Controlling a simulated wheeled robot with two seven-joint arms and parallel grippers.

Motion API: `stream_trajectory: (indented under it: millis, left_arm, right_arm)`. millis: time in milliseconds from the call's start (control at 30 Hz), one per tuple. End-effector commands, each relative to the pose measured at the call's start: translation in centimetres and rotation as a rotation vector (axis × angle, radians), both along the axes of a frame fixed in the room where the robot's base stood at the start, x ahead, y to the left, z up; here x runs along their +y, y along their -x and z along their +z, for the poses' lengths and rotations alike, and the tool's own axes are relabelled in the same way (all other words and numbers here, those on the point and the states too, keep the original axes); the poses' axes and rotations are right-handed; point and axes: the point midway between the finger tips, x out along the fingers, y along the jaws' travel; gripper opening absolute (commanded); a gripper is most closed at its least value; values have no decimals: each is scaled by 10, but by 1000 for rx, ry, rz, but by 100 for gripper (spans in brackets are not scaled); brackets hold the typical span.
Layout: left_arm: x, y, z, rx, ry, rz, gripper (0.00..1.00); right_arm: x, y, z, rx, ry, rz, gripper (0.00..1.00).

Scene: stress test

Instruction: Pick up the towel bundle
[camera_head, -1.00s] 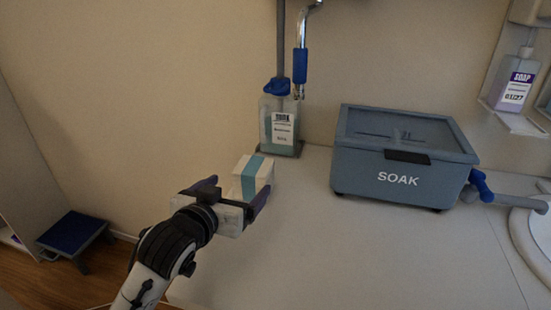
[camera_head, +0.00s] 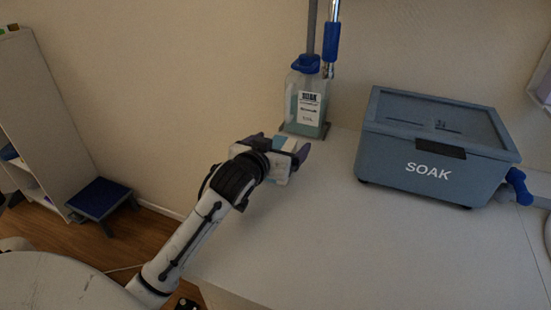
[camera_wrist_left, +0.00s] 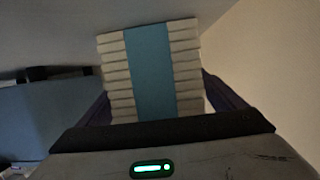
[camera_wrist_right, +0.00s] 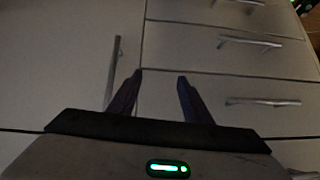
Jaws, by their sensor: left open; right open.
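The towel bundle (camera_wrist_left: 148,72) is a stack of folded white towels with a light blue band. It fills the space between the fingers of my left gripper (camera_wrist_left: 158,100) in the left wrist view. In the head view my left gripper (camera_head: 281,145) is at the bundle, over the counter's left part, and hides most of it. The left jaws are open, with a finger on either side of the bundle; I cannot tell whether they touch it. My right gripper (camera_wrist_right: 159,75) is open and empty, facing drawer fronts in the right wrist view.
A blue-grey SOAK box (camera_head: 436,148) sits to the right on the counter (camera_head: 310,240). The counter's front middle is clear. Drawer handles (camera_wrist_right: 262,102) lie before my right gripper.

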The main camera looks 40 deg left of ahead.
Motion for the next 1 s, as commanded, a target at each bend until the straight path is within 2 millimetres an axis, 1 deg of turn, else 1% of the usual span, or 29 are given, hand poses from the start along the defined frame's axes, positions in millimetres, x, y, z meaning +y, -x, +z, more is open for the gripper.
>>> stream_trajectory:
  millis: [100,267,367,500,567,767,833,933,1000]
  left_arm:
    - [1,-5,-2,0,0,0,89]
    - [1,-4,-1,0,0,0,89]
    - [1,-4,-1,0,0,0,74]
    - [1,-4,-1,0,0,0,50]
    - [1,-4,-1,0,0,0,41]
    - [1,-4,-1,-1,0,0,41]
    - [1,-4,3,-2,0,0,41]
    - [1,-5,16,-7,-1,0,41]
    - [1,-4,29,-7,-1,0,41]
  right_arm:
    - [0,-2,1,-5,0,0,45]
    - [0,-3,2,-7,-1,0,45]
    - [0,-3,2,-7,-1,0,45]
    - [0,-3,2,-7,0,-1,45]
    - [0,-3,2,-7,0,-1,45]
    - [0,-3,2,-7,0,-1,45]
    - [0,-3,3,-7,0,-1,45]
    - [-1,-3,5,-7,0,-2,45]
    - [-1,-3,8,-8,-1,-3,45]
